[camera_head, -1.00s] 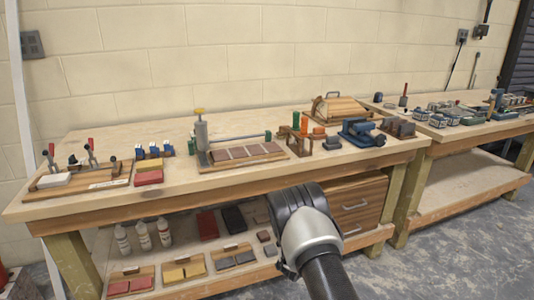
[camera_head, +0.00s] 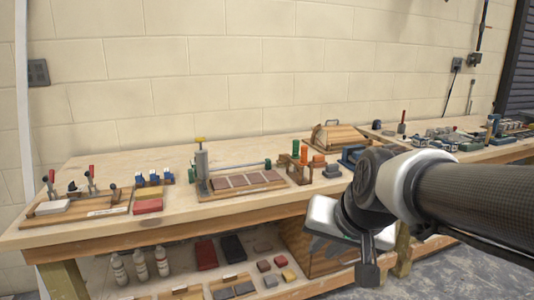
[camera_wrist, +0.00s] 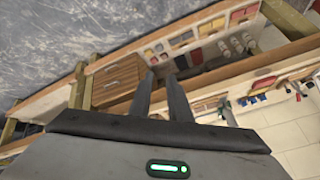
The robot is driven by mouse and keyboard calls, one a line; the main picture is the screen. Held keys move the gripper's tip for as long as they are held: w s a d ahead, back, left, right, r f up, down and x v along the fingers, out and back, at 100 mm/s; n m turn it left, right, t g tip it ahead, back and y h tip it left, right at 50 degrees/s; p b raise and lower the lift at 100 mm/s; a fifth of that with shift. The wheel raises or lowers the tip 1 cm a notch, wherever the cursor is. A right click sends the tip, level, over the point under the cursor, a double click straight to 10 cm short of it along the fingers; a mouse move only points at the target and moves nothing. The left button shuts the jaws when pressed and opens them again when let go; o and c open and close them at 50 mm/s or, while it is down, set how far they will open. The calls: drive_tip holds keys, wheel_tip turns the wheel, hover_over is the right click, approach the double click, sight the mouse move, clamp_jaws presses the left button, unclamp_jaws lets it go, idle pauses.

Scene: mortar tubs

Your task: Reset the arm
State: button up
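My arm reaches in from the right in the head view, and my gripper (camera_head: 368,270) hangs in front of the workbench, off its front edge, with a finger pointing down. In the wrist view my gripper (camera_wrist: 161,75) shows two dark fingers with a narrow gap between them and nothing held. The wrist view looks at the bench tilted, with the floor at upper left. The long wooden workbench (camera_head: 110,240) stands against the wall.
On the bench are toggle clamps (camera_head: 50,185), a press fixture (camera_head: 203,160), a tile board (camera_head: 245,182) and a domed wooden box (camera_head: 338,137). Bottles (camera_head: 140,265) and blocks fill the lower shelf. Grey floor (camera_wrist: 60,40) is clear in front.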

drive_tip(key=s+d+n+g+h, duration=0.1)
drive_tip(key=s+d+n, duration=0.2)
drive_tip(key=s, duration=1)
wheel_tip(320, 180, up, 27)
drive_tip(key=p, duration=2.8)
drive_tip(key=shift+w+r, duration=0.2)
drive_tip(key=shift+w, duration=0.1)
drive_tip(key=shift+d, duration=0.1)
